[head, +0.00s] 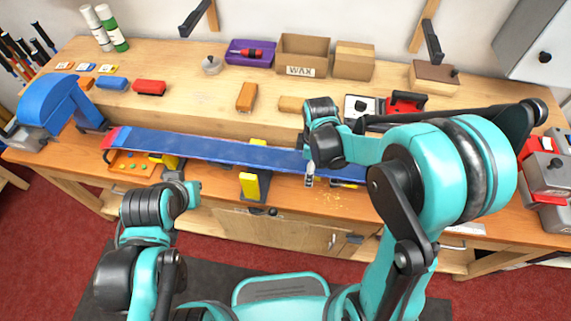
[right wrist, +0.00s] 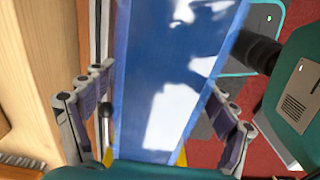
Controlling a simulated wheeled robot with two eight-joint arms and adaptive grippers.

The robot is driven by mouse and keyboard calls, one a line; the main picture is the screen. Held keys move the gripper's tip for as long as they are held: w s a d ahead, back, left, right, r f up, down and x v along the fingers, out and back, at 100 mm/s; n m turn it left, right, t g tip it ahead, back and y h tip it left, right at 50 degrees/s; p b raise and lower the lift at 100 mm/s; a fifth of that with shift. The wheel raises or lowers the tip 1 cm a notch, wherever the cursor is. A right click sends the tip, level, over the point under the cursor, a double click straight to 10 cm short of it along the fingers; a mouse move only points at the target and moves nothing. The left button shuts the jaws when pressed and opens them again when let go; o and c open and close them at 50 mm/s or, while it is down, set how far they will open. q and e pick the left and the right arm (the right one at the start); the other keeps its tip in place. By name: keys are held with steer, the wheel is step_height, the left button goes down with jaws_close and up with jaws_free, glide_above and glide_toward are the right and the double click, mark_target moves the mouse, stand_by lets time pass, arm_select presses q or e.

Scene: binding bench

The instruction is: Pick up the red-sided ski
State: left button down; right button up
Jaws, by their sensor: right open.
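A long blue ski (head: 215,147) with a red tip at its left end lies across yellow supports on the bench. Apart from that tip, its visible edges look blue. My right gripper (head: 309,180) is at the ski's right half. In the right wrist view, the blue ski (right wrist: 170,90) runs between the fingers of my right gripper (right wrist: 168,125), which are open on either side with gaps to its edges. My left gripper (head: 176,177) is near the bench's front edge, below the ski's left part; its jaws are too small to read.
Yellow supports (head: 250,186) stand under the ski. An orange tray (head: 132,163) sits under its left end. A blue curved machine (head: 52,105) stands left, and red-and-grey boxes (head: 545,175) stand right. Brushes, blocks and a wax box (head: 302,57) occupy the back shelf.

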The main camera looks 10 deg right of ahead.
steer(key=c, duration=1.4)
steer(key=shift+c, duration=0.3)
steer(key=shift+r, duration=0.15)
steer(key=shift+r+p, duration=0.3)
steer(key=shift+r, duration=0.25)
steer(key=r, duration=0.1)
steer(key=r+p, duration=0.1)
steer(key=r, duration=0.1)
steer(key=shift+s+d+r, duration=0.15)
steer(key=shift+s, duration=0.15)
steer(key=s+r+p, duration=0.1)
steer(key=s, duration=0.1)
steer(key=s+d+r+p, duration=0.1)
steer(key=s+r, duration=0.1)
steer(key=s, duration=0.1)
steer(key=s+d+r+p, duration=0.1)
steer(key=s+r, duration=0.1)
steer(key=s, duration=0.1)
steer(key=shift+d, duration=0.25)
steer(key=c, duration=0.4)
steer(key=shift+s+d+r+p, duration=0.2)
steer(key=shift+s+r+p, duration=0.2)
steer(key=shift+r+p, duration=0.25)
steer(key=shift+s+d+r+p, duration=0.25)
steer(key=shift+s+r+p, duration=0.15)
steer(key=shift+r, duration=0.4)
steer(key=shift+s+d+r+p, duration=0.2)
steer(key=shift+s+r+p, duration=0.15)
steer(key=shift+r+p, duration=0.35)
steer(key=shift+c, duration=0.2)
